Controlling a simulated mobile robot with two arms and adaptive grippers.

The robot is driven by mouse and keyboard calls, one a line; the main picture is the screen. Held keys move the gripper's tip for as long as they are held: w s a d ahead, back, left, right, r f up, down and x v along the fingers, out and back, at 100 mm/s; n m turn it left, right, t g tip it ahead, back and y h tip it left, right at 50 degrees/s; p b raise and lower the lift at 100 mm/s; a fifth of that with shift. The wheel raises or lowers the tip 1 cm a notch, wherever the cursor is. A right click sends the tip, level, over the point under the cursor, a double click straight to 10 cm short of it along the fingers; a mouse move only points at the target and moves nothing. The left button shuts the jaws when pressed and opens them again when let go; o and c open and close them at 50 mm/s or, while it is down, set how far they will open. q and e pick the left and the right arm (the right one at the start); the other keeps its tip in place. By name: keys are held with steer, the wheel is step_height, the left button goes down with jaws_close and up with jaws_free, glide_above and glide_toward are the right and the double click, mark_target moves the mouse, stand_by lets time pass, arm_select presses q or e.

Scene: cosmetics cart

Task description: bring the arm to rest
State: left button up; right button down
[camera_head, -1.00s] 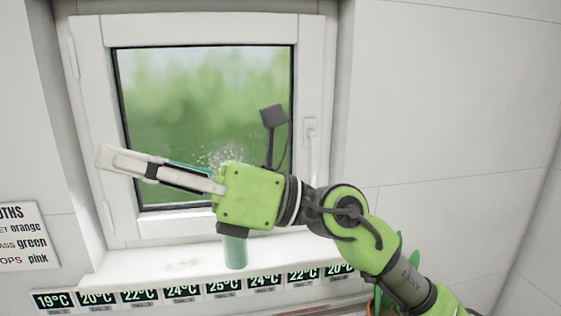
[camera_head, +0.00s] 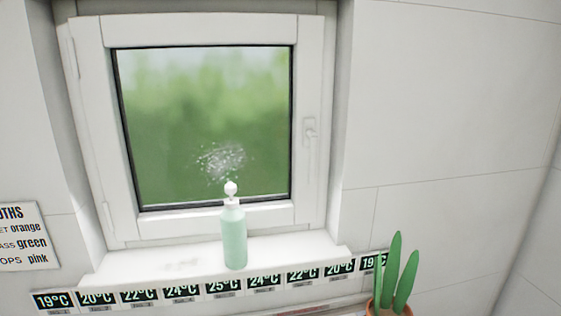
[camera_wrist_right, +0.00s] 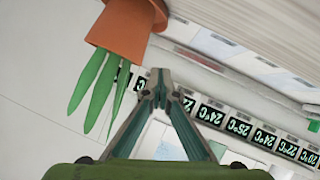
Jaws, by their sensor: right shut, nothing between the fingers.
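My right gripper (camera_wrist_right: 158,82) shows in the right wrist view, with its fingertips together and nothing between them. It is apart from the plant and from the sill. My arm is out of the head view. My left gripper is in neither view.
A green bottle with a white top (camera_head: 234,236) stands upright on the white window sill (camera_head: 180,262). A potted plant (camera_head: 398,278) stands at the lower right; its orange pot (camera_wrist_right: 127,28) shows in the wrist view. Temperature labels (camera_head: 223,286) line the sill's front. The window (camera_head: 310,200) has a whitish splatter.

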steer(key=s+d+f+m+g, duration=0.1)
steer(key=s+f+g, duration=0.3)
steer(key=s+f, duration=0.5)
steer(key=s+d+f+m+g, duration=0.1)
steer(key=s+f+g, duration=0.35)
steer(key=s, duration=0.85)
steer(key=s+f+g+b, duration=0.1)
steer(key=s+f+g, duration=0.15)
steer(key=f, duration=2.65)
steer(key=s+d+f, duration=0.3)
steer(key=s+f, duration=1.3)
steer(key=s, duration=0.1)
steer(key=shift+b, duration=0.35)
